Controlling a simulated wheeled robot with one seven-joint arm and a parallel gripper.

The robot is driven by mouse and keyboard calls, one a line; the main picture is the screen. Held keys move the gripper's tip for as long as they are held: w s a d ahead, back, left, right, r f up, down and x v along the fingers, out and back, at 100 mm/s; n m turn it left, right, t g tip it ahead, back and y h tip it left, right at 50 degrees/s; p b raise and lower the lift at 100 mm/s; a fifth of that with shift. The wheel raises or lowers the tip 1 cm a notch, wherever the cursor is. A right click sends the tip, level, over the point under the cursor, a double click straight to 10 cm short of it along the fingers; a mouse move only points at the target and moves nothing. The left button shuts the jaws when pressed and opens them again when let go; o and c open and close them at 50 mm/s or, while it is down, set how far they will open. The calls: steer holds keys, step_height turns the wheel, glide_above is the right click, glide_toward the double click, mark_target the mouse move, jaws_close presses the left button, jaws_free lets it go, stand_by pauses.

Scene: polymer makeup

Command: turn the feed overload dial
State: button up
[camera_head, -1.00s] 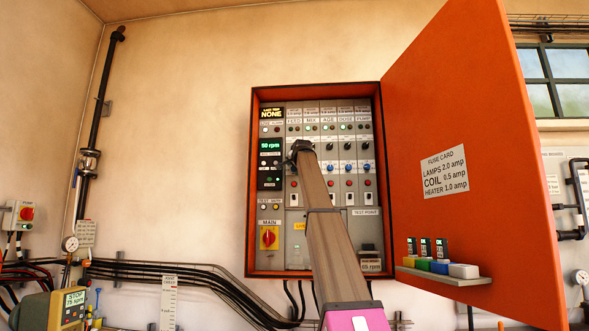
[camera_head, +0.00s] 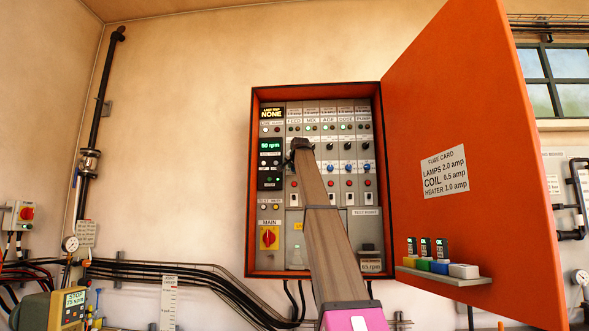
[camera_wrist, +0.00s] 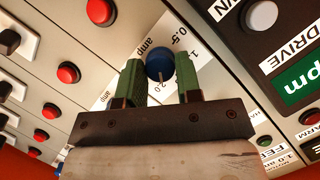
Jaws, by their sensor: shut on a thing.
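The feed overload dial (camera_wrist: 159,62) is a round blue knob on a white scale plate in the wrist view. The plate reads "amp", with "0.5" and "2.0" among its numbers. My gripper (camera_wrist: 159,78) has its two green fingers on either side of the knob and is shut on it. A small white mark shows at the knob's edge near the "2.0". In the head view my gripper reaches the FEED column at the left of the dial row, and my arm hides this dial there.
The orange cabinet (camera_head: 252,200) is open, its door (camera_head: 450,120) swung out to the right. Other blue dials (camera_head: 348,166) sit in the same row. Red buttons (camera_wrist: 69,72) and a dark drive display panel (camera_wrist: 268,50) lie close around my gripper.

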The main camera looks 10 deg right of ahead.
steer(key=n+h, duration=0.2)
steer(key=n, duration=0.1)
steer(key=n+g+h, duration=0.1)
steer(key=n+h, duration=0.1)
steer(key=n, duration=0.1)
steer(key=n+g+h, duration=0.1)
steer(key=n+h, duration=0.1)
steer(key=n, duration=0.1)
steer(key=shift+w+a, duration=0.1)
steer(key=shift+a, duration=0.25)
steer(key=shift+f+n+h, duration=0.1)
steer(key=shift+n+h, duration=0.8)
steer(key=shift+n, duration=0.6)
steer(key=o, duration=0.9)
steer(key=shift+a, duration=0.1)
